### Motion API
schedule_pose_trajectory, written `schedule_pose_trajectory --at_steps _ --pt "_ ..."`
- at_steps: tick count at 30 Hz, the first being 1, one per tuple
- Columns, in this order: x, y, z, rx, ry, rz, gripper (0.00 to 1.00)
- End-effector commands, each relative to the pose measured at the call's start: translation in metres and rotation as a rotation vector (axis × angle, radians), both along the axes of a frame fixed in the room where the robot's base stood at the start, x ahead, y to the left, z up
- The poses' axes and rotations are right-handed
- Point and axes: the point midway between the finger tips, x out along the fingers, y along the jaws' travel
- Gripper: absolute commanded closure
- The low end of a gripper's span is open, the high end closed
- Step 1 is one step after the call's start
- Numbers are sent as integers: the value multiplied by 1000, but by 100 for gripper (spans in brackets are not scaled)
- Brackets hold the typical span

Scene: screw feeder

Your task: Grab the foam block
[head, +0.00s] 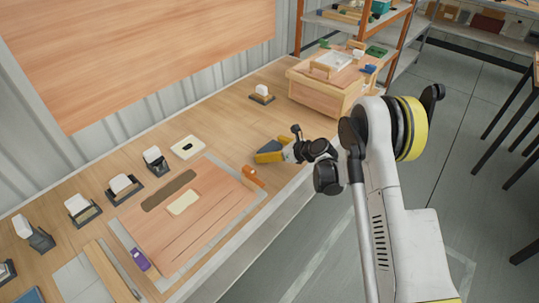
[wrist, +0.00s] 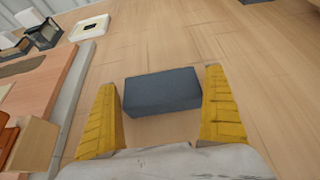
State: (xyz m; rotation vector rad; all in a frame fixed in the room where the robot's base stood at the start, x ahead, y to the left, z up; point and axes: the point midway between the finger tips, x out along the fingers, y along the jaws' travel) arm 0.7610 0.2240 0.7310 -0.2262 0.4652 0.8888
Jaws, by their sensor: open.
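The foam block appears to be the dark blue-grey rectangular block (wrist: 162,92) lying flat on the wooden bench top in the wrist view. My gripper (wrist: 160,82) is open, with one yellow finger on each side of the block.
An orange-brown piece (head: 253,176) lies at the board's right edge, close to my gripper. The wooden board (head: 205,225) lies to the left. A wooden box (head: 318,92) stands farther back. Small holders with white tops line the wall side.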

Motion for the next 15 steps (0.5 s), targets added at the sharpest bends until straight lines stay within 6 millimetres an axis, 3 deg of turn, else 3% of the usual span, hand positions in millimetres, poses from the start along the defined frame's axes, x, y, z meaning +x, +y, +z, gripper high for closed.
schedule_pose_trajectory --at_steps 4,8,15 --pt "0 0 1 0 0 0 3" --pt "0 -1 1 0 0 0 43" --pt "0 -1 2 0 0 0 43"
